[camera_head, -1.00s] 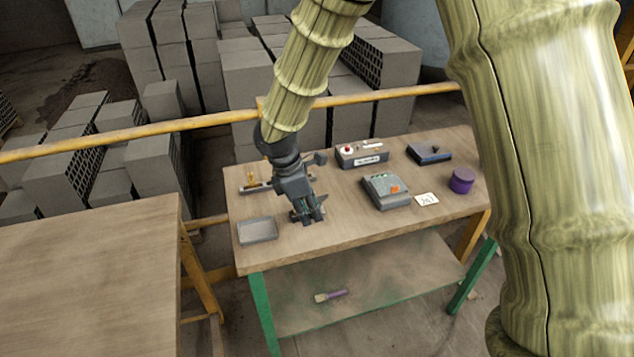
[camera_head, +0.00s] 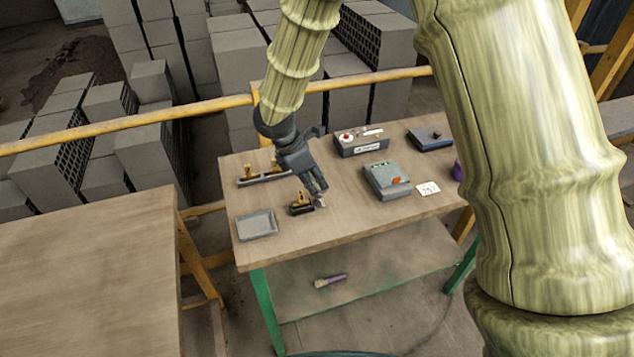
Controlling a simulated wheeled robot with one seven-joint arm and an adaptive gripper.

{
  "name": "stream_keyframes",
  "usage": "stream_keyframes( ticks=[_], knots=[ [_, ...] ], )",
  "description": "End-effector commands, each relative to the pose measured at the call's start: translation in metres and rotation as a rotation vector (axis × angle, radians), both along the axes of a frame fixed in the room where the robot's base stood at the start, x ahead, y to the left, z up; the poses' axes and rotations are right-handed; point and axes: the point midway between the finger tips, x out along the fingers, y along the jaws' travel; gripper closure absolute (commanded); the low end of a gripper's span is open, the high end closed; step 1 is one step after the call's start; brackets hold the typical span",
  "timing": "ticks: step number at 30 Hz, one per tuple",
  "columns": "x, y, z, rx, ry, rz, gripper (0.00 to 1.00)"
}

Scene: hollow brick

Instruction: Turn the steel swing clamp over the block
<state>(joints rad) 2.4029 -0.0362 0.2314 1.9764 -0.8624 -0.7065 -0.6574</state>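A small dark fixture with brass-coloured parts (camera_head: 300,208) stands near the front middle of the workbench. A steel-grey piece shows at its right end, close to my fingertips; I cannot tell whether it is the swing clamp or part of my gripper. My gripper (camera_head: 318,196) points down just right of this fixture, low over the bench. The fingers are too small to show whether they are open or shut, or whether they touch the fixture. The block cannot be picked out clearly.
A yellow rail (camera_head: 140,126) runs behind.

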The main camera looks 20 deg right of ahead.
Motion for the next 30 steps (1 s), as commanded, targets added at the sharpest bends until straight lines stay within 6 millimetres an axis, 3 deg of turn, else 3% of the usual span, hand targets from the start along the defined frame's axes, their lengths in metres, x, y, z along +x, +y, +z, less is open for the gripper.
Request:
stream_keyframes(
  ticks=[9,19,20,24,30],
  knots=[
    [0.001,-0.008,-0.024,-0.001,0.0,0.003,0.74],
    [0.001,-0.009,-0.027,0.0,0.0,0.003,0.74],
    [0.001,-0.008,-0.027,0.0,0.0,0.003,0.76],
    [0.001,-0.009,-0.026,0.0,0.0,0.003,1.0],
    [0.001,-0.008,-0.026,0.0,0.0,0.003,1.0]
  ],
)
